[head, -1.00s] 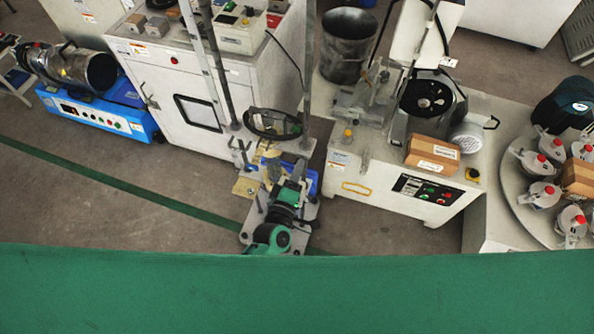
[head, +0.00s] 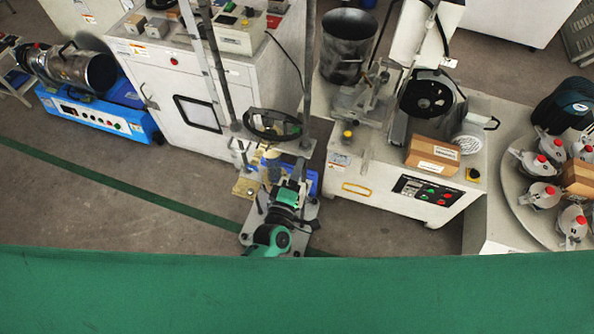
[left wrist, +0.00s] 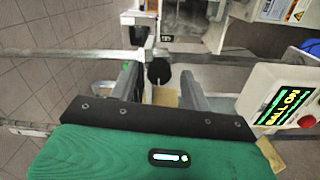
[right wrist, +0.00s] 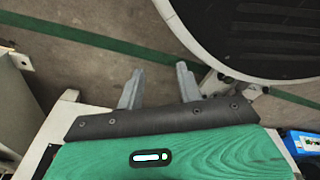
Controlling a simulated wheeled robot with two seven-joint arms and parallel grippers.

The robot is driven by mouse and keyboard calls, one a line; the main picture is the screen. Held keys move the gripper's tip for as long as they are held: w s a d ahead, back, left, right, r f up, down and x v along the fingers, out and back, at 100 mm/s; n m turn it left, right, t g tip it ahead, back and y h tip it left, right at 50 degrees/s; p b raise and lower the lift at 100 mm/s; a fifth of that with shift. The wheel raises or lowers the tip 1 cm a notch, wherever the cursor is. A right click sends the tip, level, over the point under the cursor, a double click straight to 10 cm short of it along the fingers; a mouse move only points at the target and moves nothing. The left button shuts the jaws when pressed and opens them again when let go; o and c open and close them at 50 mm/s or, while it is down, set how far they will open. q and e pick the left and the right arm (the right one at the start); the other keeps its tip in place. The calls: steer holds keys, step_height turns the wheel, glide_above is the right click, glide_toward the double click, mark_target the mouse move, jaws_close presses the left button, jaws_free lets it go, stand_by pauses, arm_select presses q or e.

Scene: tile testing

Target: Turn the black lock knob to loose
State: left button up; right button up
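In the left wrist view a round black knob (left wrist: 158,72) shows between the two grey fingers of my left gripper (left wrist: 158,78). The fingers are apart, one on each side of it, and I cannot tell whether they touch it. In the head view my left gripper (head: 282,184) is over the small frame with the upright posts, and the knob is hard to make out there. My right gripper (right wrist: 158,80) is open and empty in the right wrist view, and it is outside the head view.
A box with a lit display (left wrist: 283,102) and red button stands close right of my left gripper. A white machine (head: 385,190) stands to the right. A round disc (right wrist: 262,35) lies beyond my right gripper.

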arm_select(q)
steer(key=b+v, duration=0.1)
steer(key=v, duration=1.2)
steer(key=shift+s, duration=0.4)
arm_select(e)
steer(key=w+r, duration=0.1)
steer(key=r, duration=0.1)
steer(key=shift+w+a+r, duration=0.3)
steer(key=shift+w+a, duration=0.05)
steer(key=shift+a, duration=0.05)
arm_select(q)
steer(key=shift+a, duration=0.1)
arm_select(e)
steer(key=shift+w, duration=0.4)
